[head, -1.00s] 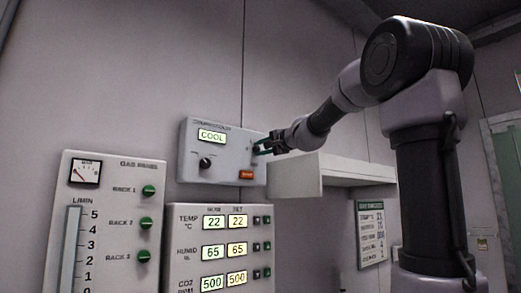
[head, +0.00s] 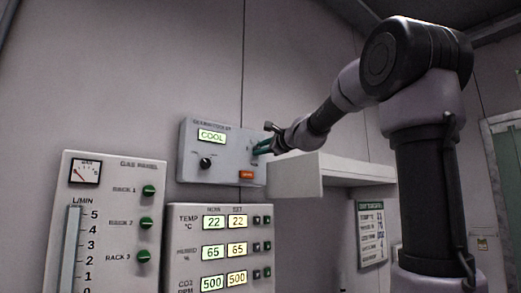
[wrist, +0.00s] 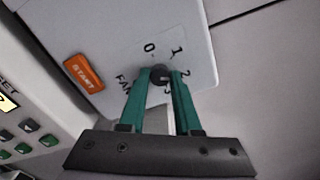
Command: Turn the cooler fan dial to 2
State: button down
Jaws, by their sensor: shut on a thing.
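The cooler box (head: 222,168) is a grey unit on the wall with a lit COOL display, in the head view. Its fan dial (wrist: 159,71) is a small dark knob in the wrist view, with 0, 1, 2 and 3 printed around it and FAN beside it. My gripper (wrist: 162,78) has its two teal fingers shut on the dial, one on each side. The fingers partly cover the 3. I cannot tell which number the dial points to. In the head view my gripper (head: 261,147) reaches the box's right side and hides most of the dial.
An orange START button (wrist: 84,72) and another black knob (head: 205,163) are on the same box. A white shelf (head: 310,172) juts out close below my arm. The gas panel (head: 105,220) and the climate panel (head: 190,245) are below left.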

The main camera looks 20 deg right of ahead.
jog(key=shift+f, duration=0.1)
dwell(0.5)
jog(key=c, duration=0.6)
grip_release()
jog(key=v, duration=1)
jog(key=shift+s+d, duration=0.15)
jog(key=shift+s, duration=0.25)
